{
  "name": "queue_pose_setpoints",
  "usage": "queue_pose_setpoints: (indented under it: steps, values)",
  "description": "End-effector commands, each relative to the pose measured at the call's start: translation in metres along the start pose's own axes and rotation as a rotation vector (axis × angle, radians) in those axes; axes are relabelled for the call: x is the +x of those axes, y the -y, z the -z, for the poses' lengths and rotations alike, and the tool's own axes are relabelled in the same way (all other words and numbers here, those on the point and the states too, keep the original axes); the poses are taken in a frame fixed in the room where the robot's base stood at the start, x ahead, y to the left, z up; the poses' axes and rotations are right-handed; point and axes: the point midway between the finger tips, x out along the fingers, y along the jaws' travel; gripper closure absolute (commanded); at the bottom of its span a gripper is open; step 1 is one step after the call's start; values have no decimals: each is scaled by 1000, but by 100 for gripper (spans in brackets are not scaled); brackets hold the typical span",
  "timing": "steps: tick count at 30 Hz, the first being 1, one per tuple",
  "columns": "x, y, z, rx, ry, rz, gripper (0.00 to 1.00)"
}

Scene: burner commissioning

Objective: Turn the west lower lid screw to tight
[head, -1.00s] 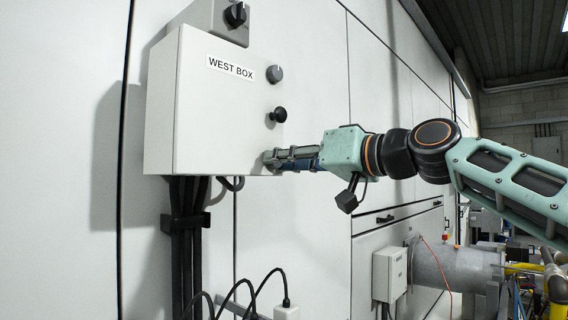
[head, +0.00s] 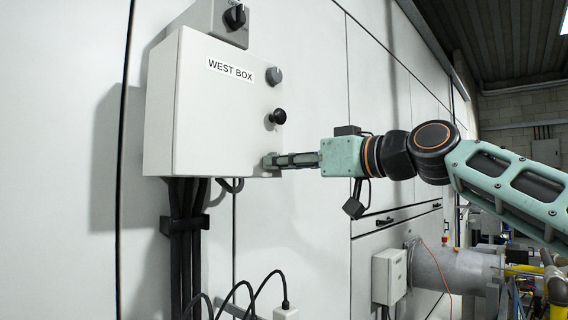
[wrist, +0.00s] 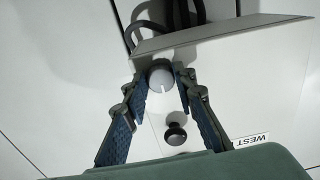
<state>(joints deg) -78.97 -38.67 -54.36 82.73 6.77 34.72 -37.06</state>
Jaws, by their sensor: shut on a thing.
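The west lower lid screw (wrist: 161,77) is a round grey head with a white slot mark, near the lower edge of the west box (head: 205,120). In the wrist view the mark runs from the middle of the head towards the bottom of the picture. My gripper (head: 270,161) points straight at the lid's lower right corner. Its two fingertips sit on either side of the screw head, shut on it.
A black knob (head: 277,117) stands out from the lid just above my gripper, with a grey knob (head: 273,76) higher up. A switch box (head: 222,20) sits on top. Black cables (head: 186,240) run down below the box. The wall to the right is flat.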

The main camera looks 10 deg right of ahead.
Motion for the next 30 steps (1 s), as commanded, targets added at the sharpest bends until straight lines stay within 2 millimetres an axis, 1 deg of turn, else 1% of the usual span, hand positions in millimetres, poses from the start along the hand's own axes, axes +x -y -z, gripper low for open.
queue_pose_setpoints:
  steps: [2,3,7,8,16,20,23,30]
  values:
    - [0,0,0,-1,-1,-1,99]
    - [0,0,0,-1,-1,-1,74]
    - [0,0,0,-1,-1,-1,60]
    - [0,0,0,0,-1,-1,58]
    - [-1,0,0,0,0,-1,58]
    - [-8,-1,0,1,-1,-2,58]
    - [-22,-1,0,1,-2,-3,58]
    - [-72,-2,0,2,-3,-5,58]
